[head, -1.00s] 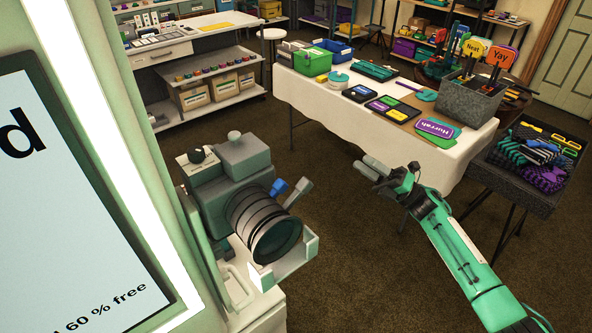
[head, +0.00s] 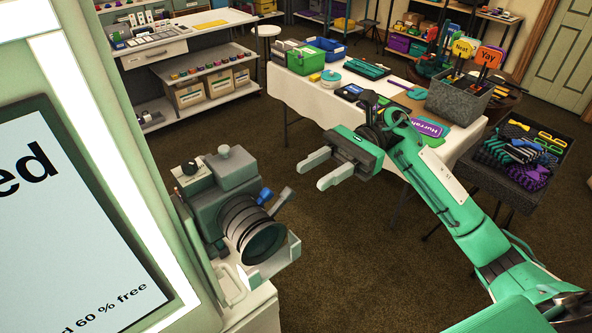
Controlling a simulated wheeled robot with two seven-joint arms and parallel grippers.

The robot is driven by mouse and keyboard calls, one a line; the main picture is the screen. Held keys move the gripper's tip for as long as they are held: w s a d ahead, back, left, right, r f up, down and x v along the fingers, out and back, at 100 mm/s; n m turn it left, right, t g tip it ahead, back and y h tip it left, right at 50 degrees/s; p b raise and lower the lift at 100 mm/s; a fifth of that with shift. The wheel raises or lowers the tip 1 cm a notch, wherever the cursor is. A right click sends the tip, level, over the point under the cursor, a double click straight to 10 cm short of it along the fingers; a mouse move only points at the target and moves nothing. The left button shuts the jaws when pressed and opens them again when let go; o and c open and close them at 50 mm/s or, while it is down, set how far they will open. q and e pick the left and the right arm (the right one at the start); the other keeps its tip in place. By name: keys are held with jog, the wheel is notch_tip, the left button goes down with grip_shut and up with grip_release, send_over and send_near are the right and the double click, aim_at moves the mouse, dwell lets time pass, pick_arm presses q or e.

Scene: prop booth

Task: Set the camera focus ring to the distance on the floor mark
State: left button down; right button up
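The camera (head: 222,190) is a grey-green box with a dark ribbed lens, on a pale stand at the lower middle left. The focus ring (head: 240,218) is around the lens barrel. A blue-tipped lever (head: 264,196) and a grey lever (head: 281,201) stick up beside the lens. My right gripper (head: 317,171) is open and empty, with its two pale fingers apart, in the air to the right of and above the camera. It touches nothing. My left gripper is not in view. I cannot make out a floor mark or any ring numbers.
A lit screen panel (head: 58,215) fills the left edge, close to the camera. A table with a white cloth (head: 300,97) stands behind my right gripper, with bins and signs on it. The carpet (head: 350,260) right of the camera is clear.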

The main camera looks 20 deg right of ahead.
jog(key=p+x, duration=0.2)
jog(key=x, duration=0.3)
jog(key=shift+a, duration=0.25)
grip_shut()
